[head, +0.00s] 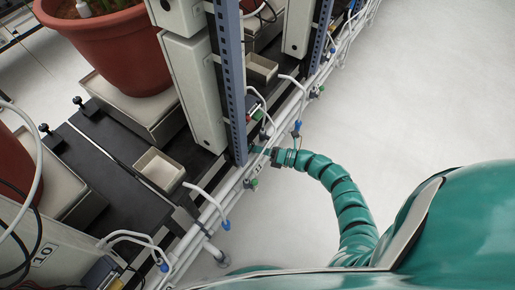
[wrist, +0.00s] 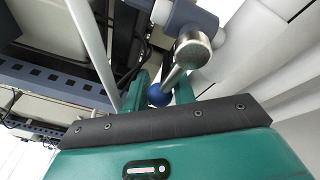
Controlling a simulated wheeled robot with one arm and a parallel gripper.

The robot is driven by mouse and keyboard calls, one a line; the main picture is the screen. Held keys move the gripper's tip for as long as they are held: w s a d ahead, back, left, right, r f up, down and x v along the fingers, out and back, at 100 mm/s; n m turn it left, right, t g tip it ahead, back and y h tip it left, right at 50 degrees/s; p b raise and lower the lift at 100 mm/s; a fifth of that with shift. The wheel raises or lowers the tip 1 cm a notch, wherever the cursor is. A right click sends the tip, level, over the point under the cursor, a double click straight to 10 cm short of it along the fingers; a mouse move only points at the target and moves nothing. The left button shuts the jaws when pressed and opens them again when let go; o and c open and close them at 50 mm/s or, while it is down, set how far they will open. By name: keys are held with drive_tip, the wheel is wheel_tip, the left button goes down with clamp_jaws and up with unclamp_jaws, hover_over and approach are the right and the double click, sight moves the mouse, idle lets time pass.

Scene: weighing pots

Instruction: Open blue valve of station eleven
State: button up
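The valve's blue ball knob (wrist: 158,95) sits at the end of a short silver lever in the wrist view. The lever rises to a rounded silver end beside a grey-blue fitting (wrist: 187,18). My gripper (wrist: 162,92) has one finger on each side of the knob, and the fingers stand apart. I cannot tell whether either finger touches it. In the head view my gripper (head: 258,150) is at the white pipes by the foot of a blue-grey upright; the knob there is hidden or too small to tell.
White pipes (head: 285,110) run along the bench edge, with other blue (head: 226,224) and green (head: 253,184) valve parts. A perforated upright (head: 231,80) stands beside my gripper. A box labelled 10 (head: 45,250) is lower left. A potted plant (head: 115,45) stands upper left. The pale floor at right is clear.

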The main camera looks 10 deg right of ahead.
clamp_jaws()
drive_tip(key=shift+r, duration=0.15)
drive_tip(key=r+m+t+p, duration=0.1)
drive_tip(key=m, duration=0.3)
drive_tip(key=w+d+r+m+t+p, duration=0.1)
drive_tip(key=r+m, duration=0.1)
drive_tip(key=m, duration=0.2)
drive_tip(key=w+d+r+m+t+y+p, duration=0.1)
drive_tip(key=r+m+p, duration=0.1)
drive_tip(key=m, duration=0.2)
drive_tip(key=shift+w+d+r+m+t+h+p, duration=0.1)
drive_tip(key=shift+w+d+m+t+h+p, duration=0.35)
drive_tip(key=shift+m, duration=1.1)
drive_tip(key=shift+w+d+r+m+t+h+p, duration=0.15)
drive_tip(key=shift+w+d+m+t+p, duration=0.35)
drive_tip(key=shift+m, duration=1)
drive_tip(key=shift+w+d+r+m+t+h+p, duration=0.25)
drive_tip(key=shift+m+t+p, duration=0.45)
drive_tip(key=shift+m, duration=0.85)
drive_tip(key=shift+f, duration=0.2)
drive_tip(key=shift+d, duration=0.1)
